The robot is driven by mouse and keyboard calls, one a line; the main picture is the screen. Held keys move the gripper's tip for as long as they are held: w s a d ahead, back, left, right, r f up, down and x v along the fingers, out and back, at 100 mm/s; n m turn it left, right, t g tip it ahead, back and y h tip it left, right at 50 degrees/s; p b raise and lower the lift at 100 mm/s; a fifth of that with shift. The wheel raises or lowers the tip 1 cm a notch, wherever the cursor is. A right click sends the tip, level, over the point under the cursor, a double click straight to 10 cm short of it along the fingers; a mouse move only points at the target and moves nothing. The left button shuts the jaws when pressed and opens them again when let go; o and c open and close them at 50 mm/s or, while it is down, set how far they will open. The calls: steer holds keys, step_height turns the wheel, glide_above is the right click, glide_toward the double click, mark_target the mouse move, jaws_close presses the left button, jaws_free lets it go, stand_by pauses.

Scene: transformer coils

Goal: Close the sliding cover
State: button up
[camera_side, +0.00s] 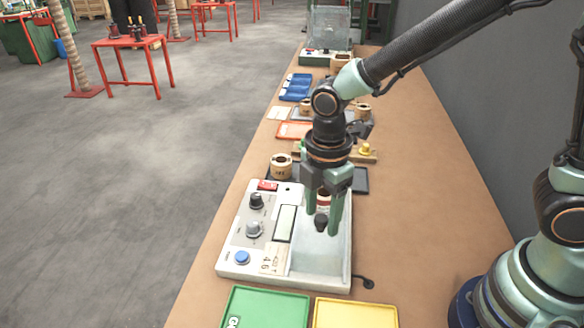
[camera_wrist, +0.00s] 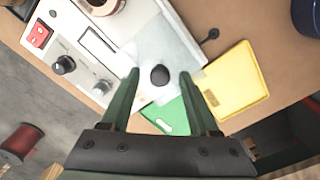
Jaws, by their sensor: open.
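The tester box (camera_side: 228,262) sits on the bench with a recessed bay on its right side. A pale, see-through cover (camera_wrist: 172,48) lies over part of the bay, and a black knob (camera_side: 321,224) stands on it. The knob also shows in the wrist view (camera_wrist: 160,75). My gripper (camera_side: 322,232) points down over the bay, open, with one green finger on either side of the knob. In the wrist view my fingertips (camera_wrist: 160,77) have clear gaps to the knob. A coil (camera_wrist: 104,3) shows at the top edge; a coil in the side view is partly hidden by my fingers.
A green tray (camera_side: 264,308) and a yellow tray (camera_side: 354,314) lie at the near end of the box. Another coil (camera_side: 281,166) stands behind the box. A black cable plug (camera_side: 366,282) is at the box's right. Bare bench lies to the right.

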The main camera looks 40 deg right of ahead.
jaws_close()
stand_by(1.3)
